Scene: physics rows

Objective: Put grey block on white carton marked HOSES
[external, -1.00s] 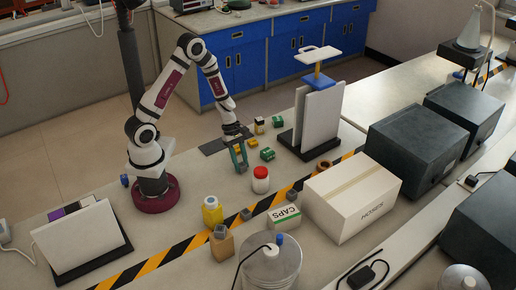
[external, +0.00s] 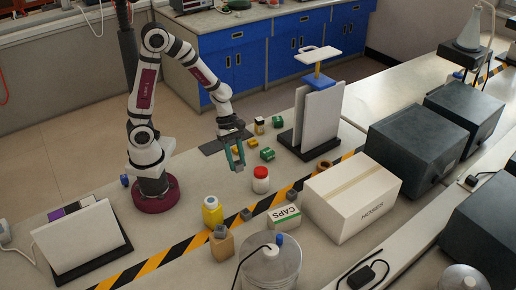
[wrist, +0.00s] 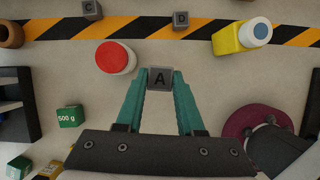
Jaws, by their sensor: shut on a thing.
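My gripper (external: 236,164) is shut on a grey block marked A (wrist: 160,78), held between its green fingertips in the wrist view. In the external view it hangs over the bench, left of the red-lidded white jar (external: 261,180). Whether the block clears the bench is hard to tell. The white carton marked HOSES (external: 350,196) sits well to the right of my gripper, its flat top bare. Other grey blocks marked C (wrist: 92,10) and D (wrist: 181,20) lie along the striped tape in the wrist view.
A small CAPS carton (external: 285,217) and the red-lidded jar lie between my gripper and the HOSES carton. A yellow bottle (external: 212,211) and a tan box (external: 222,247) stand nearer. A panel rack (external: 312,120) stands behind; green blocks (external: 267,154) lie nearby.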

